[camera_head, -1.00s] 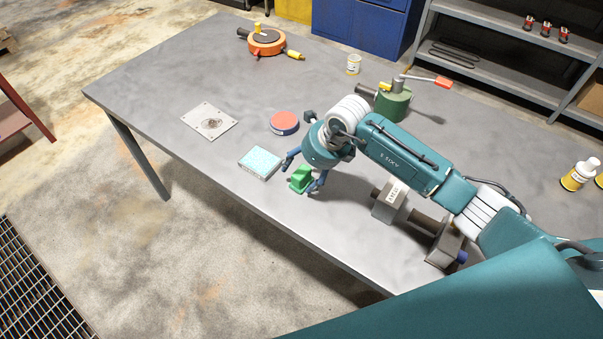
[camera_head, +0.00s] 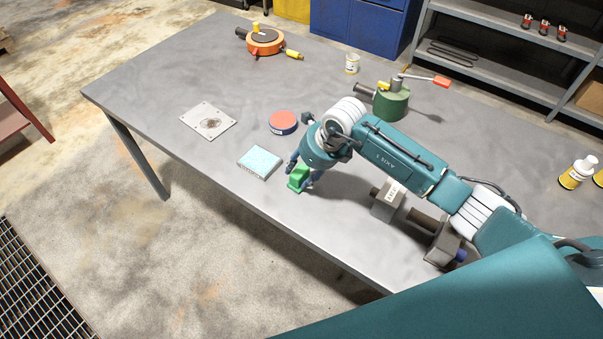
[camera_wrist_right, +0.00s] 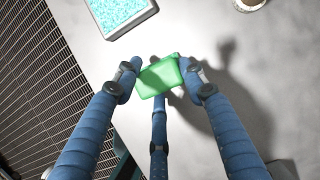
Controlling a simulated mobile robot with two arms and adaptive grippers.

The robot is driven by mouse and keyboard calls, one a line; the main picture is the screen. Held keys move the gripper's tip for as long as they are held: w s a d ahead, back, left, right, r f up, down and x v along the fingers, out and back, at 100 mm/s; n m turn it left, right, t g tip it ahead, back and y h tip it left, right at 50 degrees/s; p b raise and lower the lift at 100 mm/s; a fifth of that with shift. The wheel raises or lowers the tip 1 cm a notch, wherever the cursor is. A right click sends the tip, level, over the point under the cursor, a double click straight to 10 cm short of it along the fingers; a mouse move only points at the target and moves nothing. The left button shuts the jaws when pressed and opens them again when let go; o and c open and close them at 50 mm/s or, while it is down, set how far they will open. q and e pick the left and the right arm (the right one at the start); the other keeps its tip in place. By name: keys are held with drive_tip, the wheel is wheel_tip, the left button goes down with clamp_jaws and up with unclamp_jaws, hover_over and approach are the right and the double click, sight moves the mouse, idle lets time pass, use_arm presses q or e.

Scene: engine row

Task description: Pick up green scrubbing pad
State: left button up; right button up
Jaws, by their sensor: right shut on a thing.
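The green scrubbing pad (camera_head: 298,180) is a small green block near the front edge of the grey table (camera_head: 190,80). It also shows in the right wrist view (camera_wrist_right: 160,76), between the blue fingers. My right gripper (camera_head: 301,172) reaches down to it from the right and is shut on it. In the right wrist view the gripper's fingertips (camera_wrist_right: 163,78) touch the pad on both sides, and a third finger is below it. I cannot tell whether the pad is clear of the table. My left gripper is not in view.
A light-blue speckled block (camera_head: 260,162) lies just left of the pad, with a red round tin (camera_head: 283,122) behind it. A metal plate (camera_head: 208,120) lies further left. A grey weighted bar (camera_head: 415,220) lies right of the gripper. The table's front edge is close.

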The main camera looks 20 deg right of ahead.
sight(302, 171)
wheel_tip(302, 171, up, 18)
drive_tip(key=b, duration=0.5)
drive_tip(key=shift+w+r, duration=0.1)
drive_tip(key=shift+r, duration=0.85)
